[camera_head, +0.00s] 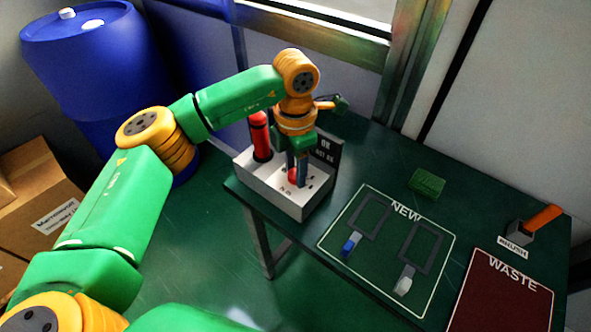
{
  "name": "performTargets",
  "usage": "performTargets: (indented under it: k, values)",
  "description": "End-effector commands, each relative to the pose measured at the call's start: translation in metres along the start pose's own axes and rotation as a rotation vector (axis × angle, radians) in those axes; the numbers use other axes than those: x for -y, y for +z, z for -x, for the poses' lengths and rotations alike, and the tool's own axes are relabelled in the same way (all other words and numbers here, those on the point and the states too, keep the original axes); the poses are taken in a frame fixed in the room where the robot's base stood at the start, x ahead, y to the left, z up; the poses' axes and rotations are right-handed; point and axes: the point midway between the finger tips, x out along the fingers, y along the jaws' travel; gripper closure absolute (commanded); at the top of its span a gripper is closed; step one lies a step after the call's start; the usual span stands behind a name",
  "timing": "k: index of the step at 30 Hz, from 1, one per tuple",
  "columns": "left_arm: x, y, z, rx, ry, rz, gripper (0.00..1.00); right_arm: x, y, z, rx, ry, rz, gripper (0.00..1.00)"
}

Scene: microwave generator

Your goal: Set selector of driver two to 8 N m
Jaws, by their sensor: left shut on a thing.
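A grey-white driver stand (300,207) sits at the left end of the green table. Small marks on the stand's top are too small to read. My right gripper is not in view.
A dark label panel (325,149) rises at the stand's back. The NEW mat (335,243) holds two dark outlines, a blue piece (350,243) and a white piece (404,282). A green block (427,184), a brush (535,224) and the red WASTE mat (500,300) are at right.

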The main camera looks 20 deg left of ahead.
Motion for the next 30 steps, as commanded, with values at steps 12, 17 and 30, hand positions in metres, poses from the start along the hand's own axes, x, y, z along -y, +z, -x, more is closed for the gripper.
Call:
performTargets:
  k: [12, 17, 30]
  values:
    - [-0.0012, 0.0007, 0.0009, 0.003, 0.003, -0.361, 1.0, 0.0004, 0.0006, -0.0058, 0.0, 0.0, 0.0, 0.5]
    - [-0.0014, 0.0008, 0.001, 0.003, 0.003, -0.466, 1.0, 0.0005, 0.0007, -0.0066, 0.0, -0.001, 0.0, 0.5]
    - [-0.0015, 0.0011, 0.0014, 0.004, 0.003, -0.606, 1.0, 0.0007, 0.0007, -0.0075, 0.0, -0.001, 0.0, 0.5]
